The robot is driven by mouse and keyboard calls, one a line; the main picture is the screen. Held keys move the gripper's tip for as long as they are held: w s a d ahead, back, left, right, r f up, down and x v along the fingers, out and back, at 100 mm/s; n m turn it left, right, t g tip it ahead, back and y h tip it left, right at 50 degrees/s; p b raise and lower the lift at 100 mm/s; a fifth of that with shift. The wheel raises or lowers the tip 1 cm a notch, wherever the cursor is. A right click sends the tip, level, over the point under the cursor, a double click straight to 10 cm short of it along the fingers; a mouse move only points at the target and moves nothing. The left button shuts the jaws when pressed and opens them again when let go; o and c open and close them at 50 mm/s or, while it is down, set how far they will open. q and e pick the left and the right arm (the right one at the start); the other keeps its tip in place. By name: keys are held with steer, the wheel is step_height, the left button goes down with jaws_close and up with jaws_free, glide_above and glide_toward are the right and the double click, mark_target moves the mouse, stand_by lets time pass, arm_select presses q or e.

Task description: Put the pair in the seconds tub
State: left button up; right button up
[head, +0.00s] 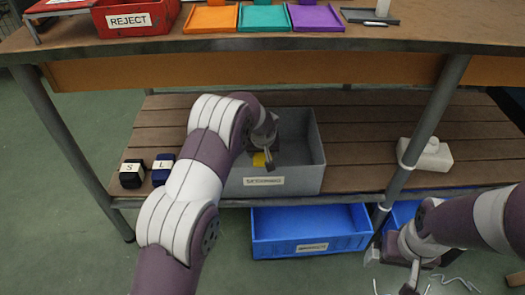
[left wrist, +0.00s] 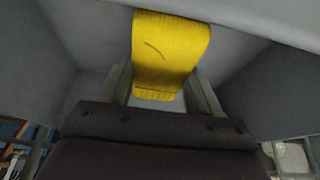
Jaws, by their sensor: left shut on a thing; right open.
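The grey tub (head: 313,158) stands on the lower slatted shelf; the label on its front is too small to read surely. My left gripper (head: 265,160) reaches down into this tub. It is shut on a yellow sock pair (head: 258,160), which is mostly hidden behind the arm in the head view. In the left wrist view the yellow pair (left wrist: 170,50) hangs between the two fingers, with grey tub walls around it. A short dark line marks its face. My right gripper (head: 412,280) is open and empty, low at the right, in front of the shelf.
A blue bin (head: 310,222) sits on the floor below the tub. The red REJECT bin (head: 135,20) is on the tabletop above.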

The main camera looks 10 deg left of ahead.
mark_target(263, 156)
arm_select(q)
step_height(263, 156, down, 3)
steer(key=shift+s+r+b, duration=0.1)
steer(key=shift+r+b, duration=0.1)
steer(key=shift+b, duration=0.6)
steer(key=shift+d+f, duration=0.1)
steer(key=shift+f, duration=0.15)
steer(key=shift+f+b, duration=0.4)
steer(key=shift+f, duration=0.25)
steer(key=o, duration=1.1)
steer(key=shift+c, duration=0.2)
steer(key=shift+r, duration=0.15)
